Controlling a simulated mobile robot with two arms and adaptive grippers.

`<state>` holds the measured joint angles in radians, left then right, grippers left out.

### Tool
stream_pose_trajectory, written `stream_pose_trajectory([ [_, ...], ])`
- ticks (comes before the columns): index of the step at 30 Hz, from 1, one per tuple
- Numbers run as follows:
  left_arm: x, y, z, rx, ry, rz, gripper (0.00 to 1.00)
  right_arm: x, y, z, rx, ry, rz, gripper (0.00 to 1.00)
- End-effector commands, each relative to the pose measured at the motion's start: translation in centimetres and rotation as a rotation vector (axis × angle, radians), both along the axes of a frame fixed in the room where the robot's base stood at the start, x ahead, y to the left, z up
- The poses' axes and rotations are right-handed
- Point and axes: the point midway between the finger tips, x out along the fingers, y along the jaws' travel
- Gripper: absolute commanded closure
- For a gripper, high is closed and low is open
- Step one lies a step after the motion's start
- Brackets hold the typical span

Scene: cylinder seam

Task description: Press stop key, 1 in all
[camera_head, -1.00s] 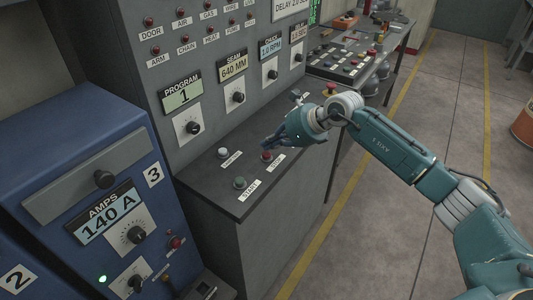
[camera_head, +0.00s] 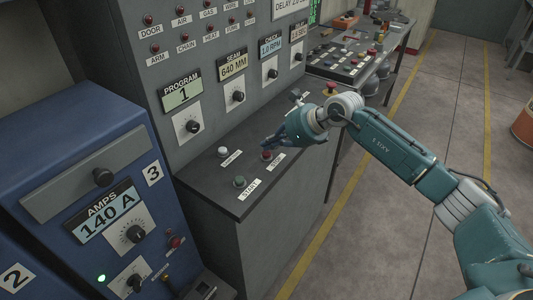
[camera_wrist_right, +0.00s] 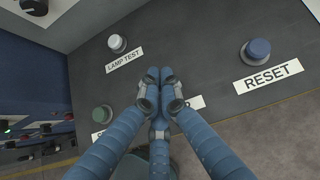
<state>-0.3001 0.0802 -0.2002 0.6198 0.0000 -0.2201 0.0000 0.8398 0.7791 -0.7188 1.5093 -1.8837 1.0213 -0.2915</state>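The red stop key (camera_head: 266,156) sits on the grey desk panel beside its STOP label. My right gripper (camera_head: 266,144) is just above and behind it in the head view; whether they touch cannot be told. In the right wrist view the gripper's fingers (camera_wrist_right: 160,76) are drawn together at the tips, with nothing seen between them. They hide the stop key there, and only the end of its label (camera_wrist_right: 193,102) shows. My left gripper is not in view.
The green start key (camera_head: 240,182) and the white lamp test key (camera_head: 223,152) are close by. A blue reset key (camera_wrist_right: 257,50) shows in the wrist view. A red mushroom button (camera_head: 331,88) sits farther back. The upright dial panel (camera_head: 210,120) borders the desk.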

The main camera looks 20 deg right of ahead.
Motion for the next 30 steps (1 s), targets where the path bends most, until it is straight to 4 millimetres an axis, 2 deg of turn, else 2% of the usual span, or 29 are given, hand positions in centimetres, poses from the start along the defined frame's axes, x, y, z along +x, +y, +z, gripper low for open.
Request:
stream_pose_trajectory([
  [30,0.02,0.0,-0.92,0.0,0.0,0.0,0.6,-0.01,-0.01,-1.03,0.0,0.0,0.0,1.0],
])
